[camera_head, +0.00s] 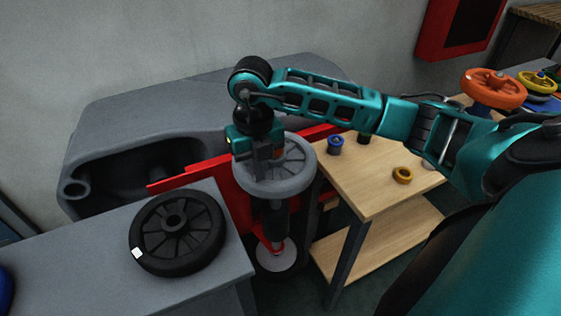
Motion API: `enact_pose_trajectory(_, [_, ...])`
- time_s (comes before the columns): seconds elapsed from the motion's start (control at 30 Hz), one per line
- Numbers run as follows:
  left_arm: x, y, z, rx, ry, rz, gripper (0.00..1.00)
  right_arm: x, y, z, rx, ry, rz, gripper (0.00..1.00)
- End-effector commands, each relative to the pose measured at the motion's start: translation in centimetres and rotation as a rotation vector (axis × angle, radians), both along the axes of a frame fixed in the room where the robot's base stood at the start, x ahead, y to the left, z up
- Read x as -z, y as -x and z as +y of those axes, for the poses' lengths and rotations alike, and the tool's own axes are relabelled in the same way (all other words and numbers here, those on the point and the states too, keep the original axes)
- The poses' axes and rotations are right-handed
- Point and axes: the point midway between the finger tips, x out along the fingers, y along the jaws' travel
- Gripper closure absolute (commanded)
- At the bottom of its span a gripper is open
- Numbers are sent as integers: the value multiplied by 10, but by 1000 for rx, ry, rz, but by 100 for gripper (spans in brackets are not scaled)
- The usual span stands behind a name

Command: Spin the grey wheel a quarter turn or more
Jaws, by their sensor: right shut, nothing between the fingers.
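The grey wheel (297,178) lies flat on top of an upright stand with a dark post, in the middle of the head view. My right gripper (264,176) points down over the left part of the wheel, with its fingers shut and nothing between them. The fingertips overlap the wheel's spokes in the picture; I cannot tell whether they touch. The gripper hides the wheel's left side and part of its hub. My left gripper is not in view.
A black wheel (215,238) with a white mark lies on the grey bench (95,240) at left. An orange wheel (495,88) stands farther back. A large grey tank (150,115) sits behind.

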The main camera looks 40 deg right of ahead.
Motion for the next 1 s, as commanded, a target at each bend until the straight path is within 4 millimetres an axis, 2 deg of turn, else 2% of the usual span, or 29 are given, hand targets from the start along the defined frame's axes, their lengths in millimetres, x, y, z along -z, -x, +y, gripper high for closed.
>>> enact_pose_trajectory(0.57, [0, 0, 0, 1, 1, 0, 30, 0, 0, 0, 0, 0, 0, 100])
enact_pose_trajectory(1.0, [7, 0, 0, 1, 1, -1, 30, 9, 0, 0, 0, 0, 0, 100])
